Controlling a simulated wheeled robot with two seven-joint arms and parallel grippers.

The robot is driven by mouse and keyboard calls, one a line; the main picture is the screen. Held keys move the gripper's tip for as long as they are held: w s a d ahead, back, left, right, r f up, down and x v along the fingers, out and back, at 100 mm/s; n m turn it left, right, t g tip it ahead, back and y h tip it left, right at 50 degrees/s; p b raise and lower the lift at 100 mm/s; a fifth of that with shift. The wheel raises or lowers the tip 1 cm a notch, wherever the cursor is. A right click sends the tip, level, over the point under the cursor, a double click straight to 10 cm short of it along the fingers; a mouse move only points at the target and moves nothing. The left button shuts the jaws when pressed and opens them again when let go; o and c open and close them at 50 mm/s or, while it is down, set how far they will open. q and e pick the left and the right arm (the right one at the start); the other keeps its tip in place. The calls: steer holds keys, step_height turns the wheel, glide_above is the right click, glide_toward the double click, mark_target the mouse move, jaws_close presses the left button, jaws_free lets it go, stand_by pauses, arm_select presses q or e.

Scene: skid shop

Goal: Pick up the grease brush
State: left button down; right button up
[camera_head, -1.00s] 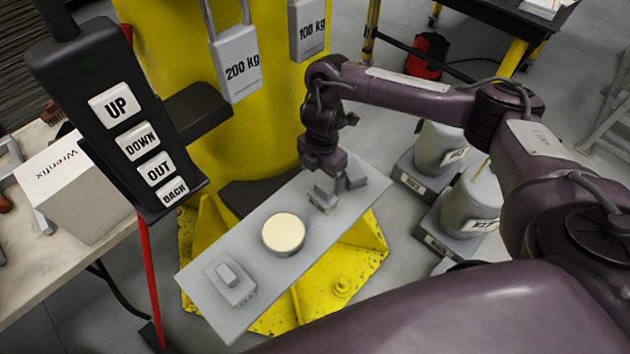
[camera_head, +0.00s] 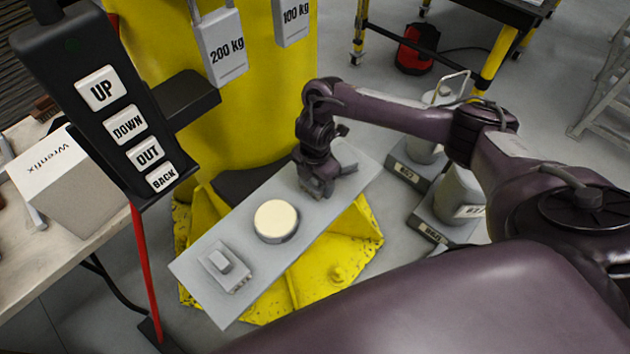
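My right gripper (camera_head: 318,188) reaches down to the far right part of a grey plate (camera_head: 205,296), with its fingertips close to the surface. Its fingers are small and partly hidden by its own wrist, so I cannot tell whether they are open or shut. A grey object (camera_head: 345,156) sits just behind and right of the gripper, partly covered by it. A round tin with a cream top (camera_head: 277,219) stands mid-plate. A grey block with a raised piece (camera_head: 225,267) lies at the left end. I cannot tell which grey item is the grease brush. My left gripper is not in view.
A yellow column (camera_head: 265,110) with hanging 200 kg (camera_head: 221,50) and 100 kg (camera_head: 291,20) weights rises behind the plate. A black button pendant (camera_head: 110,110) is at left. A table with a white box (camera_head: 68,190) stands at far left. Grey canisters (camera_head: 460,195) stand at right.

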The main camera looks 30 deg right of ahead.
steer(key=shift+c, duration=1.1)
steer(key=c, duration=0.4)
steer(key=shift+r, duration=0.1)
steer(key=shift+c, duration=0.2)
steer(key=shift+w+r, duration=0.1)
steer(key=shift+r, duration=0.3)
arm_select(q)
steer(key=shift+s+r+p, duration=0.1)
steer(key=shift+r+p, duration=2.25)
arm_select(e)
step_height(320, 180, up, 19)
steer(key=o, duration=0.4)
steer(key=shift+c, duration=1.3)
